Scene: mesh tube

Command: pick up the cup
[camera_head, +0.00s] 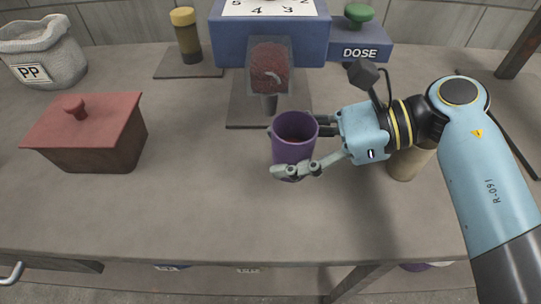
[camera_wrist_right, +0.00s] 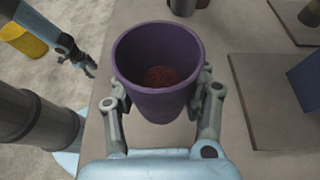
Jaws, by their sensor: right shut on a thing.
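The purple cup (camera_head: 293,148) is near the middle of the table, in front of the dispenser. In the right wrist view the cup (camera_wrist_right: 158,100) is upright, with reddish-brown grains in the bottom. My right gripper (camera_head: 297,152) comes from the right and is shut on the cup, one finger on each side of its wall. The far finger is partly hidden by the cup in the head view. I cannot tell whether the cup's base touches the table. My left gripper (camera_wrist_right: 86,66) is small in the right wrist view, away from the cup, and its opening is unclear.
A dispenser spout with red contents (camera_head: 270,66) stands just behind the cup on a dark plate. A red lidded box (camera_head: 85,140) is at left. A tan cylinder (camera_head: 405,166) stands under my right arm. The table front is clear.

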